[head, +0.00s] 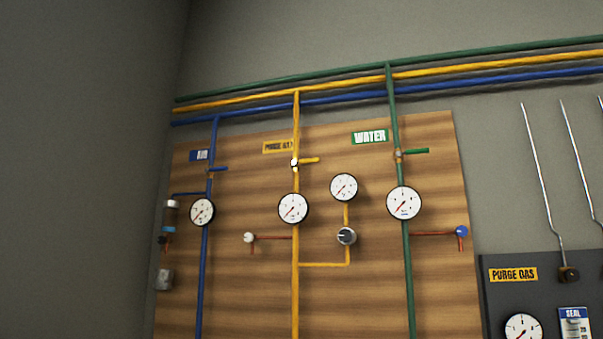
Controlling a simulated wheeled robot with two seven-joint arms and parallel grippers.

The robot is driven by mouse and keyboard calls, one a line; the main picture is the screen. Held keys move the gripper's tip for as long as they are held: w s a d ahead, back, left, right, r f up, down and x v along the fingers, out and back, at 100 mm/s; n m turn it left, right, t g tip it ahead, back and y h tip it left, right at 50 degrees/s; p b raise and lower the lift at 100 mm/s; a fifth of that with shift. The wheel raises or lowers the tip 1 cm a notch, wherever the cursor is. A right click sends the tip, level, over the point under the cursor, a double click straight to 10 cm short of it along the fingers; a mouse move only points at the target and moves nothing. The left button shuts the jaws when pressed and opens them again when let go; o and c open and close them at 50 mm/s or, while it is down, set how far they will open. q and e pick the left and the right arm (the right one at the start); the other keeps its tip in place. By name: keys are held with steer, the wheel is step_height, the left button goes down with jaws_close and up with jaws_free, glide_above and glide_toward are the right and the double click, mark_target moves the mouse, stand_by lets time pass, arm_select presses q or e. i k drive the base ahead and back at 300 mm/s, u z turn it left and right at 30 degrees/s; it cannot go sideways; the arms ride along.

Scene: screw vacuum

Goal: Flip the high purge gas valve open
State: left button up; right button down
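The high purge gas valve (295,163) sits on the vertical yellow pipe in the upper middle of the wooden panel, just under the "PURGE GAS" label (278,147). Its yellow handle (310,160) points out to the right, roughly across the pipe. A round gauge (293,208) is on the same pipe below the valve. Neither of my grippers shows in the head view.
The wooden panel (250,270) also carries a blue air valve handle (218,169) and a green water valve handle (415,151). A dark panel (495,295) with another "PURGE GAS" label (513,275) stands at lower right. A grey wall closes the left side.

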mark_target(305, 161)
steer(key=u, duration=0.55)
steer(key=i, duration=0.7)
steer(key=u, duration=0.25)
